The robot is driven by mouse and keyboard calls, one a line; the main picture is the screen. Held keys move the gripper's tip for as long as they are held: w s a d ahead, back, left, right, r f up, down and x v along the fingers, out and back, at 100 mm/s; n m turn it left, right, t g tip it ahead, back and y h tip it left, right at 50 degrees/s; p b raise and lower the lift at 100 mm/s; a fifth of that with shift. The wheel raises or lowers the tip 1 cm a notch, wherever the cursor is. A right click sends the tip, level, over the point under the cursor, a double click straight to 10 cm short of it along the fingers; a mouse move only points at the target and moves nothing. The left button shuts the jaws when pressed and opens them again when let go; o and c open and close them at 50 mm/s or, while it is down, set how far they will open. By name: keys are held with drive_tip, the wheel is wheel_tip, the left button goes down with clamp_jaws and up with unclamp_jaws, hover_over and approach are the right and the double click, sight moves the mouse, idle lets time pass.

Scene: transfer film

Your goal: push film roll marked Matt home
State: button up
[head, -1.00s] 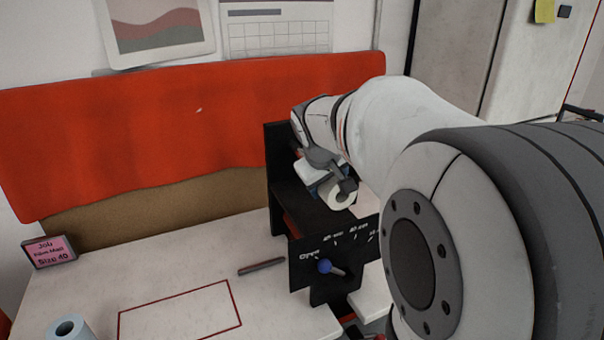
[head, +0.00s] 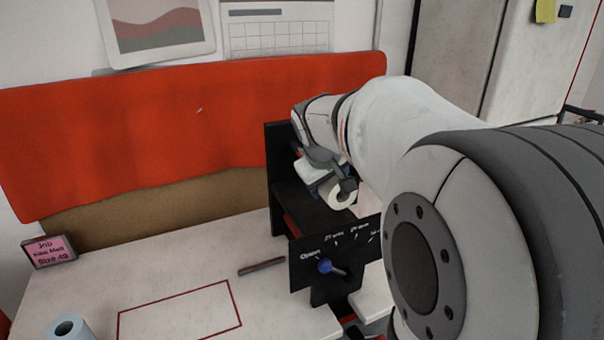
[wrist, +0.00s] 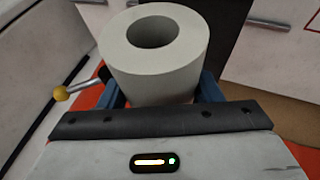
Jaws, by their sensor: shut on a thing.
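A white film roll (head: 340,194) with a hollow core sits between the fingers of my gripper (head: 328,182), at the black machine (head: 290,207). In the wrist view the roll (wrist: 118,62) fills the top middle, its open core facing up in the picture. My gripper (wrist: 160,93) is shut on it, with a blue finger on each side. No marking is readable on the roll. Whether it is seated on anything is hidden by my gripper and arm.
A pinkish job card (head: 49,252), a pale blue roll (head: 68,328) and a dark bar (head: 261,267) are on the white table. The red-outlined area (head: 180,310) is empty. A yellow-knobbed lever (wrist: 61,93) shows at left.

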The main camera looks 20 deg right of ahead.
sight(302, 152)
drive_tip(key=shift+w, duration=0.1)
drive_tip(key=shift+w+p, duration=0.3)
drive_tip(key=shift+w, duration=2)
drive_tip(key=shift+w, duration=0.1)
drive_tip(key=shift+w+a+p, duration=0.2)
drive_tip(key=shift+w+p, duration=0.3)
drive_tip(key=shift+w, duration=1.8)
drive_tip(key=shift+w, duration=0.15)
drive_tip(key=shift+w+p, duration=0.55)
drive_tip(key=shift+w, duration=1.05)
drive_tip(key=o, duration=1.4)
drive_tip(key=shift+a, duration=0.1)
drive_tip(key=shift+s, duration=0.1)
